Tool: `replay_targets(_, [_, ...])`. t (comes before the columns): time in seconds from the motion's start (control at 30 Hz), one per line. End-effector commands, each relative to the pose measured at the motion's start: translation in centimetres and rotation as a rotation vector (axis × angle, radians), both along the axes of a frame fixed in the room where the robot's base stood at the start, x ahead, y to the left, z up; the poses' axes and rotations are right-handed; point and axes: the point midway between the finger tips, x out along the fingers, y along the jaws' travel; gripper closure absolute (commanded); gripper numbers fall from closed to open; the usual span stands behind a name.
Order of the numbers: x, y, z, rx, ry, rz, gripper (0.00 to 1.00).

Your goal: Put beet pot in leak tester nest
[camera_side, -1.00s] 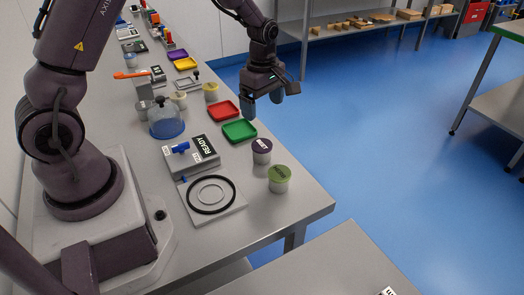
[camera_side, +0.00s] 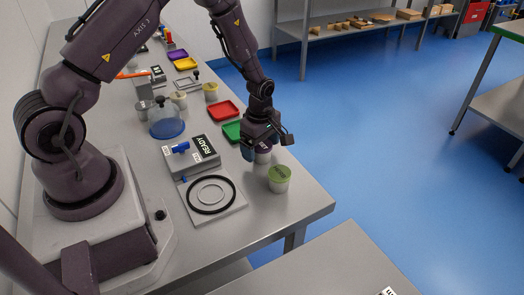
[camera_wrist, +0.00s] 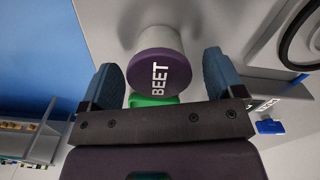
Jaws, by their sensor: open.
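The beet pot is a white pot with a purple lid marked BEET (camera_wrist: 162,68). It stands on the bench; in the side view its pale body (camera_side: 263,158) shows below my gripper, which hides the lid. My gripper (camera_wrist: 160,72) is open over the pot, pointing down. In the wrist view the blue fingers flank the lid with a gap on each side. The leak tester (camera_side: 196,157) shows a READY label and a blue handle. Its nest, a grey plate with a black ring (camera_side: 212,207) around a paler ring, looks empty.
A pot with a green lid (camera_side: 279,179) stands close to my gripper, near the bench corner. A green tray (camera_side: 231,131) and a red tray (camera_side: 224,110) lie behind. The bench edge is just right.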

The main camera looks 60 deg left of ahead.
Motion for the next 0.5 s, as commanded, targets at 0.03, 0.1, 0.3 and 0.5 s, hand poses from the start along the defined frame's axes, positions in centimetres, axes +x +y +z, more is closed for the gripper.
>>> replay_targets(0.03, [0.02,0.01,-0.10,0.000,-0.001,0.000,0.13])
replay_targets(0.1, [0.02,0.02,-0.08,0.000,-0.001,0.000,0.13])
replay_targets(0.3, [0.01,0.01,-0.05,0.000,-0.001,0.000,0.36])
replay_targets(0.5, [0.02,0.02,-0.03,0.000,-0.001,0.000,0.72])
